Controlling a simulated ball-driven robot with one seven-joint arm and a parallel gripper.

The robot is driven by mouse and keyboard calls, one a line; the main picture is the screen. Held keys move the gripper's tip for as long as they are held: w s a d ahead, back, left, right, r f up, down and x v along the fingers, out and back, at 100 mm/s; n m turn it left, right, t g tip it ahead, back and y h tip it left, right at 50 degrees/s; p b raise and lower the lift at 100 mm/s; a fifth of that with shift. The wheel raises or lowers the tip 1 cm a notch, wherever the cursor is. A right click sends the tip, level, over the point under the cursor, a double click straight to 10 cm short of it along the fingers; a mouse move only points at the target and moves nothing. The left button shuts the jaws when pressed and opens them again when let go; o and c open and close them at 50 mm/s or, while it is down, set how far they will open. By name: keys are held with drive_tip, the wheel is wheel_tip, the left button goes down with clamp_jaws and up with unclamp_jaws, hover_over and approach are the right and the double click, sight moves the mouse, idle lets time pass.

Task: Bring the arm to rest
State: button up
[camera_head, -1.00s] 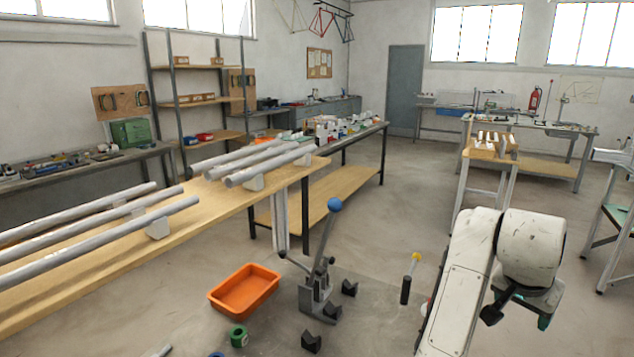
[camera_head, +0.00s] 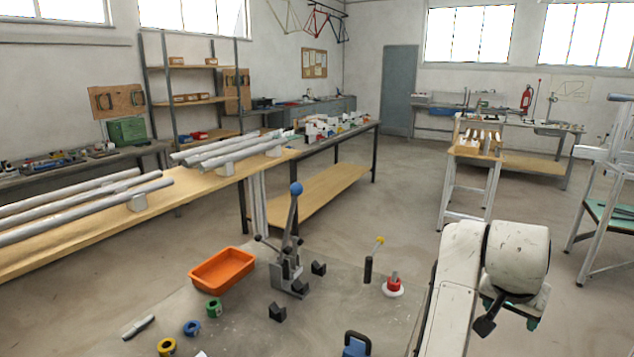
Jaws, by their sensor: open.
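My arm's white links (camera_head: 455,285) rise at the lower right of the head view, in front of the floor. A large white joint housing (camera_head: 517,252) is at the top of the folded part. Below it, my gripper (camera_head: 508,318) shows in part, with a dark finger-like piece to the left and a teal piece to the right. It is open, and no object shows in it. Part of the gripper is hidden behind the housing.
A grey surface in front holds an orange tray (camera_head: 222,269), a lever tool with blue knob (camera_head: 292,240), black blocks, coloured rings, a yellow-tipped handle (camera_head: 369,262) and a red-and-white piece (camera_head: 393,286). A wooden bench with tubes (camera_head: 90,205) is left.

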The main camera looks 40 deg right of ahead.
drive_tip(key=w+a+f+n+t+y, duration=0.1)
drive_tip(key=w+a+f+n, duration=0.2)
drive_tip(key=a+f+n, duration=0.4)
drive_tip(key=w+a+f+n+t+y, duration=0.1)
drive_tip(key=w+a+f+n, duration=0.3)
drive_tip(key=a+f, duration=0.45)
drive_tip(key=s+a+f+n+y, duration=0.2)
drive_tip(key=s+a+f+n, duration=0.1)
drive_tip(key=a, duration=0.4)
drive_tip(key=s+a+f+n+y, duration=0.2)
drive_tip(key=s+a+f+n, duration=0.1)
drive_tip(key=s+a+f, duration=0.2)
drive_tip(key=a+f, duration=0.2)
drive_tip(key=a, duration=0.1)
drive_tip(key=shift+s+a+f+g, duration=0.15)
drive_tip(key=shift+g, duration=0.15)
